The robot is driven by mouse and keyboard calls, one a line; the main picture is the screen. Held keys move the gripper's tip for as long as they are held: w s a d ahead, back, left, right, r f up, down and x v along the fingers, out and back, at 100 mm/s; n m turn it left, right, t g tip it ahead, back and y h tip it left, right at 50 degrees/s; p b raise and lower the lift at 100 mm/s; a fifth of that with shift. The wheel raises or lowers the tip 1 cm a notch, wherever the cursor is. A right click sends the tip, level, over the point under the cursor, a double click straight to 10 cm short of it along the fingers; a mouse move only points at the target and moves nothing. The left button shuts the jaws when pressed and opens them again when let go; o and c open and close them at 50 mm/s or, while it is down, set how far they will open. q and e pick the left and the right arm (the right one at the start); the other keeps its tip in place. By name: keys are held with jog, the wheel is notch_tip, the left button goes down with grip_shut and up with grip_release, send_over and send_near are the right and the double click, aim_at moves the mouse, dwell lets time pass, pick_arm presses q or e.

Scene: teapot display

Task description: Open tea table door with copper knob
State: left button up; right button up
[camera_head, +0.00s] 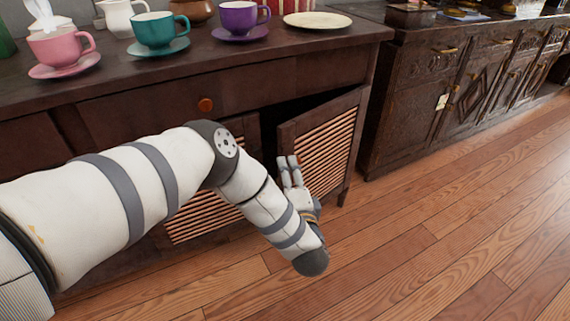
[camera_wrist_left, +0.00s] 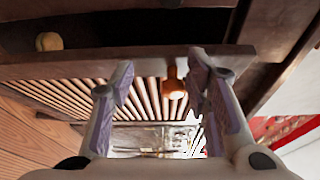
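The dark wood tea table (camera_head: 330,68) has a slatted door (camera_head: 345,135) at its right end. The door stands ajar, with a dark gap along its left and top edges. My left gripper (camera_head: 288,162) is low in front of this door, near its left side. In the left wrist view, a copper knob (camera_wrist_left: 174,83) on the slatted door shows between the two fingers of my left gripper (camera_wrist_left: 160,84). The fingers are apart, with space on both sides of the knob, closer on the right. The knob is hidden in the head view. My right gripper is not in view.
A pink cup (camera_head: 60,47), a teal cup (camera_head: 155,31), a purple cup (camera_head: 238,18) and a cream plate (camera_head: 317,20) stand on the table top. A carved cabinet (camera_head: 420,100) stands right; the floor (camera_head: 450,220) in front is clear.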

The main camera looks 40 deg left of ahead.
pick_arm(q)
jog(key=p+v, duration=0.2)
jog(key=v, duration=0.6)
jog(key=shift+p, duration=0.4)
jog(key=shift+d, duration=0.1)
